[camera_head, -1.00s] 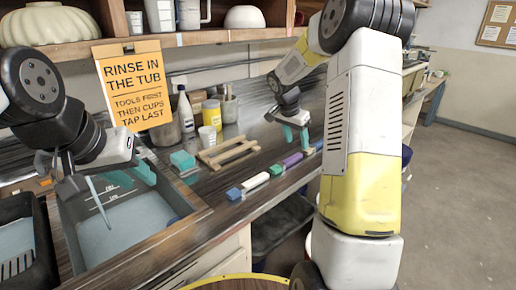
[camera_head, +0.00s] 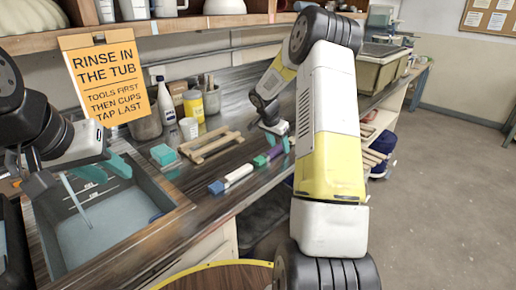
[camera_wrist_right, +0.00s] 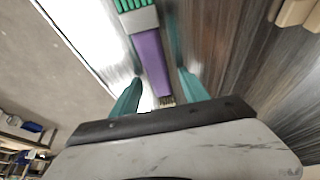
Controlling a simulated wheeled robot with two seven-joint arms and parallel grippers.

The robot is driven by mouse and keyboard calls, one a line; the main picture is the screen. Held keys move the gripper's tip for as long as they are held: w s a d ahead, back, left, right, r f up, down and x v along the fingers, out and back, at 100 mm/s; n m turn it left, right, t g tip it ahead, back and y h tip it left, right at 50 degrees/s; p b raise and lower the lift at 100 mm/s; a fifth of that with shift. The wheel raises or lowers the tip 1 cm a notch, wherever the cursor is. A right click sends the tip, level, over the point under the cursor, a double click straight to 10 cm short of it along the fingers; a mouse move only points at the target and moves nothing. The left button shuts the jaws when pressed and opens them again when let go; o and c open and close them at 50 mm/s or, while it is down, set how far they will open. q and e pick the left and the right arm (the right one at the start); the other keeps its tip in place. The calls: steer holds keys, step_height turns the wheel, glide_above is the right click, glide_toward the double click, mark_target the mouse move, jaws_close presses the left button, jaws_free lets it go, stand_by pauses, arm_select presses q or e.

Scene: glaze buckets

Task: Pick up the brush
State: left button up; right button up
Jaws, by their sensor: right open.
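A row of coloured pieces lies along the counter's front edge in the head view: blue (camera_head: 216,187), white (camera_head: 238,175), green (camera_head: 260,160) and purple.
The tub (camera_head: 105,235) is at the left, with a thin pale rod (camera_head: 75,195) above it. A sign (camera_head: 105,78) stands behind. A wooden rack (camera_head: 210,144), teal sponge (camera_head: 164,155), yellow jar (camera_head: 193,105) and white bottle (camera_head: 165,103) stand behind the row.

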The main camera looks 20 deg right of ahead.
steer(key=shift+f, duration=0.2)
stand_by(0.4)
jaws_close()
